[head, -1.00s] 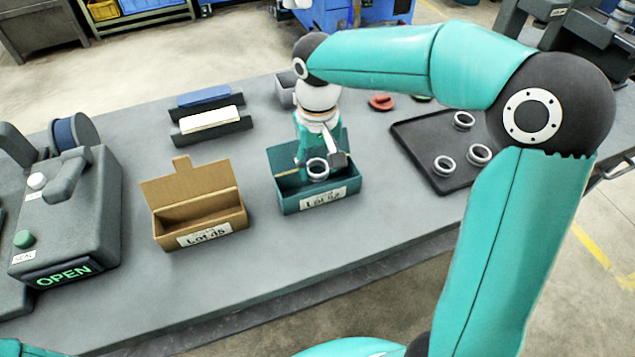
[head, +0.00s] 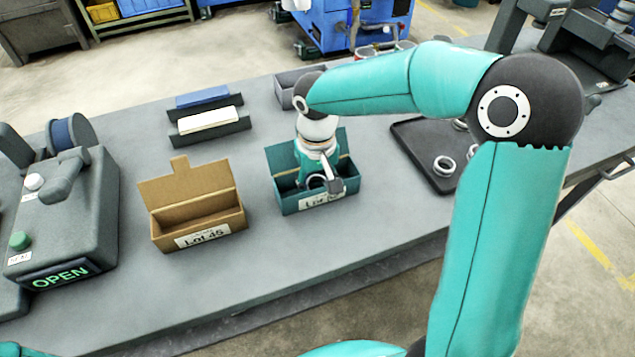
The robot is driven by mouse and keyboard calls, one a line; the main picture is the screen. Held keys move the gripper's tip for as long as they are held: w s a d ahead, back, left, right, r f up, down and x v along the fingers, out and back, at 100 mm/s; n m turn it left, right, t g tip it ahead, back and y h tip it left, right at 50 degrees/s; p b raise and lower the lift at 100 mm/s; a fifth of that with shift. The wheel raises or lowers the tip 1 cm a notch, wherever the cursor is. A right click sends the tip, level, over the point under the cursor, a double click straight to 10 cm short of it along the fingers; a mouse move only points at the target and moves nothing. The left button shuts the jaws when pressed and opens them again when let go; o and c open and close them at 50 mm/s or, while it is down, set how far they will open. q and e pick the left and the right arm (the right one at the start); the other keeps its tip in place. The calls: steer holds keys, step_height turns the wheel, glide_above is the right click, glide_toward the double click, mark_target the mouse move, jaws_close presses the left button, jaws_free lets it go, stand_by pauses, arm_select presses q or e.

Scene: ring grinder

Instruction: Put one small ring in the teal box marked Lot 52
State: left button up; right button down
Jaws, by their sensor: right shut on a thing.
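The teal box (head: 290,205) stands open on the grey table, its label partly covered by my right gripper. My right gripper (head: 322,182) reaches down over the box from above, shut on a small grey ring (head: 315,181). The ring is at about rim height or a little inside the box; whether it touches the floor of the box is hidden. Other small rings (head: 445,166) lie on the dark tray (head: 418,152) to the right, partly hidden by my right arm. My left gripper is out of view.
A brown cardboard box (head: 198,222) marked Lot 45 stands open to the left. A sealing machine (head: 70,225) with an OPEN display is at the far left. Holders with blue and white pieces (head: 209,121) and a grey bin (head: 288,90) are behind. The front table strip is clear.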

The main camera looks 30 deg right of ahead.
steer(key=shift+s+f, duration=0.15)
steer(key=shift+f, duration=0.25)
steer(key=shift+a, duration=0.1)
steer(key=c, duration=0.8)
jaws_free()
steer(key=shift+o, duration=1.4)
steer(key=shift+f, duration=0.15)
steer(key=shift+r, duration=0.2)
steer(key=shift+r+p, duration=0.3)
steer(key=shift+r, duration=0.25)
step_height(320, 180, up, 12)
steer(key=p, duration=0.1)
